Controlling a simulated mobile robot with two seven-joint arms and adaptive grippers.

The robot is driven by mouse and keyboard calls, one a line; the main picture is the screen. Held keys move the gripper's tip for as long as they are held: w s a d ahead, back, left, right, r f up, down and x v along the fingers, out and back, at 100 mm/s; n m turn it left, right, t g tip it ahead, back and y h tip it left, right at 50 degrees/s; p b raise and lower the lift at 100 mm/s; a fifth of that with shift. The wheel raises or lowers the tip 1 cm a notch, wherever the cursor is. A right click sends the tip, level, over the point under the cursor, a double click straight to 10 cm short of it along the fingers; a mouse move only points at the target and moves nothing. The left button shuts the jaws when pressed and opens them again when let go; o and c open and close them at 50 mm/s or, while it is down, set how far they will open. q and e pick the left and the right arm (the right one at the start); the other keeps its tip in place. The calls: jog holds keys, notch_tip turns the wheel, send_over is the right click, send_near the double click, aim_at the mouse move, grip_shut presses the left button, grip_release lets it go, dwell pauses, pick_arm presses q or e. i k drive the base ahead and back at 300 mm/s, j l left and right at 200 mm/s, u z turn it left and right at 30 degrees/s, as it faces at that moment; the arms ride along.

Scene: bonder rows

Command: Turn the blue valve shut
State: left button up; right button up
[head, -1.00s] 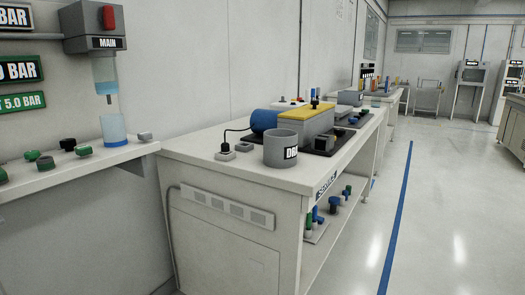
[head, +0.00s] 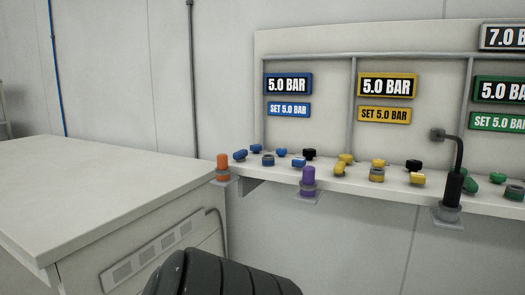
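Several small blue fittings sit on the left part of the wall shelf, under a blue-framed sign (head: 287,84) reading 5.0 BAR and a blue label (head: 289,110) reading SET 5.0 BAR. Among them are a blue knob (head: 240,155) at the left, a blue-topped piece with a grey collar (head: 268,160) and a blue piece (head: 298,161) further right. I cannot tell which of them is the valve or how it is turned. Neither of my grippers is in view.
The shelf (head: 400,190) also holds yellow and green fittings. An orange post (head: 222,167), a purple post (head: 308,182) and a black bent handle (head: 454,185) stand along its front edge. A bare white bench (head: 110,185) stands at the left.

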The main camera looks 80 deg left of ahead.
aim_at(240, 156)
jog(key=u, duration=2.7)
jog(key=k+l+u, duration=0.15)
jog(key=l, duration=0.15)
jog(key=l+u, duration=0.15)
jog(key=l, duration=0.2)
jog(key=k, duration=0.05)
